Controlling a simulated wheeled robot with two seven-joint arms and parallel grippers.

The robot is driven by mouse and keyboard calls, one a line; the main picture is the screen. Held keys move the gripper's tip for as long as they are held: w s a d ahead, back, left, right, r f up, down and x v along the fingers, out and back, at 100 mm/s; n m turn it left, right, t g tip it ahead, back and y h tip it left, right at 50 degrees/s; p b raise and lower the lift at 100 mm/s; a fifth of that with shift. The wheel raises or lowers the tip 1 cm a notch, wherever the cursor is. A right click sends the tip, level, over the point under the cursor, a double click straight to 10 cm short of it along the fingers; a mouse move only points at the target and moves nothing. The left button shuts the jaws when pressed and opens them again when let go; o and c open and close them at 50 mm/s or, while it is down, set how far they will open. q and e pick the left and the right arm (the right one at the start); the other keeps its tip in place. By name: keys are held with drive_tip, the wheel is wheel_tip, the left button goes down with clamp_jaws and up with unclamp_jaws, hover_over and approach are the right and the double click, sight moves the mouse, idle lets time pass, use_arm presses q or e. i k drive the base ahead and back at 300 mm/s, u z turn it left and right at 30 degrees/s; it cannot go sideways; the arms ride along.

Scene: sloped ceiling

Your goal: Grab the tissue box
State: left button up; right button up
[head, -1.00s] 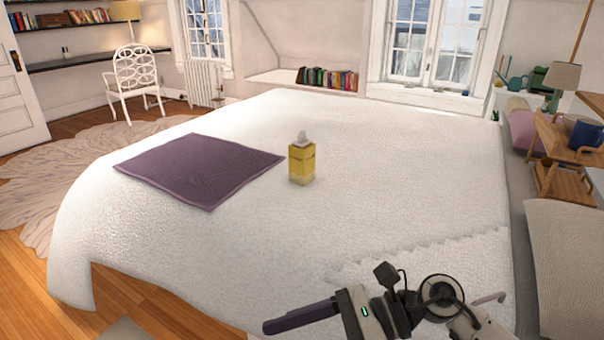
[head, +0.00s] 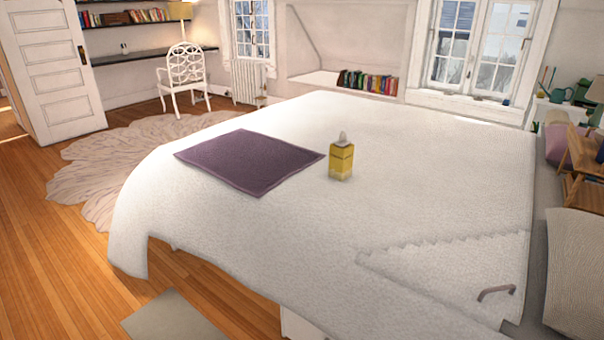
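The tissue box (head: 341,161) is yellow with a pale lower part, and a white tissue sticks out of its top. It stands upright on the white bed (head: 420,190), just right of a purple cloth (head: 250,162) that lies flat. Neither of my grippers is clearly in view. A small grey curved piece (head: 496,291) shows at the lower right, over the near corner of the bed; I cannot tell what it belongs to.
Wooden floor (head: 50,270) is open at the left, with a pale rug (head: 120,160) beyond. A grey mat (head: 175,315) lies before the bed. A wooden shelf unit (head: 585,165) and a pillow (head: 580,250) are at the right.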

sight(341, 160)
drive_tip(key=z, duration=0.2)
drive_tip(key=k, duration=0.5)
drive_tip(key=u, duration=1.85)
drive_tip(key=i, duration=2.1)
drive_tip(key=z, duration=1.15)
drive_tip(key=i, duration=1.05)
drive_tip(key=z, duration=1.1)
